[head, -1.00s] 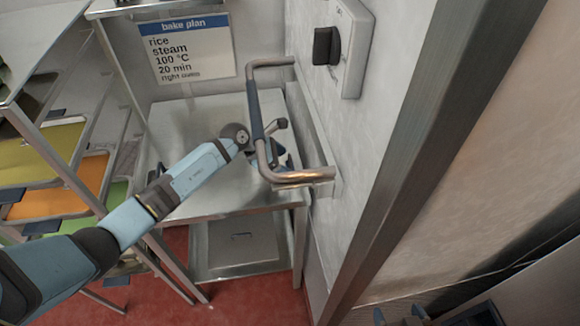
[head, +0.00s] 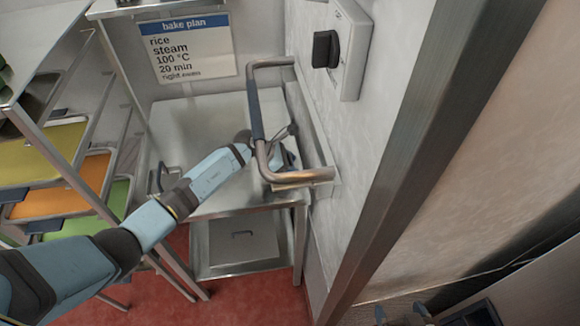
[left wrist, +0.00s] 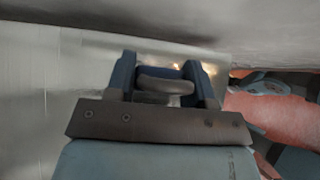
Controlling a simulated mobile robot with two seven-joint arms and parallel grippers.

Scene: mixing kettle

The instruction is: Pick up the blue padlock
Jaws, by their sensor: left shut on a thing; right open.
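My left gripper (left wrist: 163,82) is shut on a grey rounded piece (left wrist: 165,88), seen between its two dark blue fingers in the left wrist view.
A bent metal handle (head: 256,112) with a dark grip stands out from the wall, in front of my left gripper. A steel table (head: 195,125) lies behind my arm. A rack with coloured trays (head: 45,150) is at left. A dark knob (head: 326,48) sits on the wall.

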